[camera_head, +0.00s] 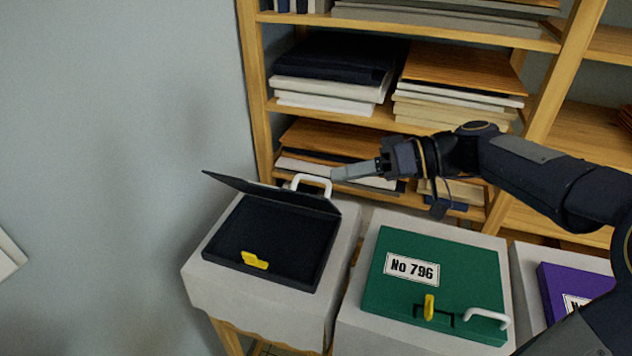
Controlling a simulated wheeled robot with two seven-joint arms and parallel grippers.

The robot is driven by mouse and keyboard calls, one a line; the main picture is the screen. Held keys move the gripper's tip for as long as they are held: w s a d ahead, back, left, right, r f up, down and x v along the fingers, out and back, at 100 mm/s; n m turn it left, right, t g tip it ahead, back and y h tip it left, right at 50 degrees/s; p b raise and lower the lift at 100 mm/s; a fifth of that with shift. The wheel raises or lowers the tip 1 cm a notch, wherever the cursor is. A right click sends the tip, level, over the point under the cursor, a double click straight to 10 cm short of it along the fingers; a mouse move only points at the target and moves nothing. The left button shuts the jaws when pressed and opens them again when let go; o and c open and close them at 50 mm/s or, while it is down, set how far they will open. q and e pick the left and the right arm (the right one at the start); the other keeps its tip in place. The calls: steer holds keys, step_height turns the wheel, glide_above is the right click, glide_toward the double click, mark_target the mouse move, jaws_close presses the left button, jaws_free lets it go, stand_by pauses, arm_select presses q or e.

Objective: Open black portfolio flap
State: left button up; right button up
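The black portfolio (272,240) lies on a light-draped stand at the left. Its flap (268,190) is raised and tilted back along the far edge, so the dark inside shows. A yellow latch (255,260) sits at its front edge, and a white handle (311,183) shows behind the flap. My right gripper (336,174) is just right of the flap's far right corner, near the white handle. Its fingers show side-on, and I cannot tell whether they are open or touching anything. My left gripper is not in view.
A green portfolio (440,274) marked No 796 lies closed on the middle stand. A purple one (568,285) is at the right, partly hidden by my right arm. A wooden shelf (400,119) with stacked boards stands close behind. A wall is at the left.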

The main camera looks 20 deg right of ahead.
mark_target(316, 180)
steer(key=p+x, duration=0.1)
steer(key=x, duration=0.5)
steer(key=shift+a, duration=0.1)
steer(key=shift+c, duration=0.4)
jaws_close()
